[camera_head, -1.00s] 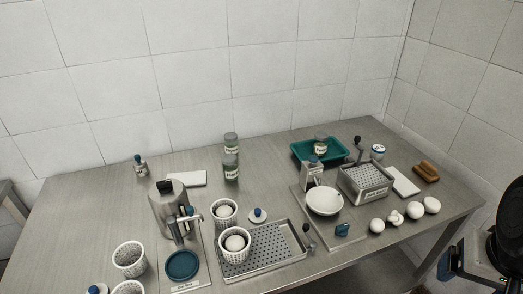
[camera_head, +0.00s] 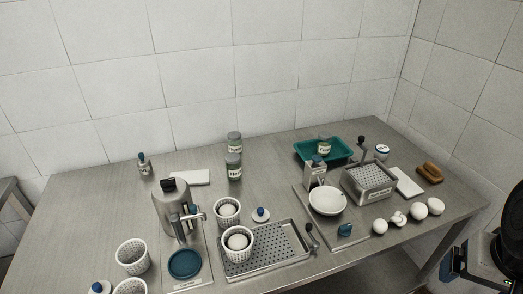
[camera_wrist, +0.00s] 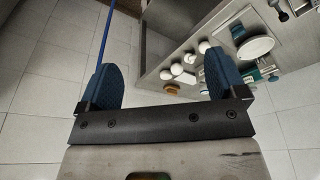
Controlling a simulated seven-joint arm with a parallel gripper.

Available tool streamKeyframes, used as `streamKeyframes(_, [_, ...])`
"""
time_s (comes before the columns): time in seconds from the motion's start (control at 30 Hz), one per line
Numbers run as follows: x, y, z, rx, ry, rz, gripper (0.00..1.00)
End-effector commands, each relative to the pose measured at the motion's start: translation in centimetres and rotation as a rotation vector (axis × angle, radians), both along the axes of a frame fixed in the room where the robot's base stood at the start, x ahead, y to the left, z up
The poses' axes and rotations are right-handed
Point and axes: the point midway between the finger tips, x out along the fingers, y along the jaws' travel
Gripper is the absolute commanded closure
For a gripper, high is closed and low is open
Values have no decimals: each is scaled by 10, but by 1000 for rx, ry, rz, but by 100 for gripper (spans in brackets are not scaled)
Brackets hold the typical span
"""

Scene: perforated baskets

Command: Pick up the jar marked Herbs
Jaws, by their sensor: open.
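Three jars with grey lids and pale labels show in the head view. One jar (camera_head: 233,168) stands in the middle of the table; its small label seems to begin with "H", but I cannot read it surely. A second jar (camera_head: 234,146) stands just behind it. A third jar (camera_head: 324,146) is in the teal tray (camera_head: 341,157) at the back right. My gripper (camera_wrist: 161,80) is open and empty in the wrist view, its two blue pads wide apart, over the floor beside the table and away from the jars.
Left of the jars is a white board (camera_head: 190,177), and nearer stands a metal dispenser (camera_head: 172,210). Perforated white baskets (camera_head: 228,210) holding white balls and a perforated metal tray (camera_head: 282,246) lie in front. A white bowl (camera_head: 327,201) and metal box (camera_head: 369,183) stand to the right.

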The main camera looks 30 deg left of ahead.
Motion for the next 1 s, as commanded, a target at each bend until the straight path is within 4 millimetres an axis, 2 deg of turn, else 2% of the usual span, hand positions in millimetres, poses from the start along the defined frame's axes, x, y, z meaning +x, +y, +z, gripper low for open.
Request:
streamKeyframes(0.27, [1, 1, 0, 4, 2, -1, 10])
streamKeyframes(0.47, [14, 13, 1, 51, 19, -23, 10])
streamKeyframes(0.67, [42, 43, 0, 162, 66, -77, 10])
streamKeyframes(1.0, [106, 120, -4, 397, 202, -224, 10])
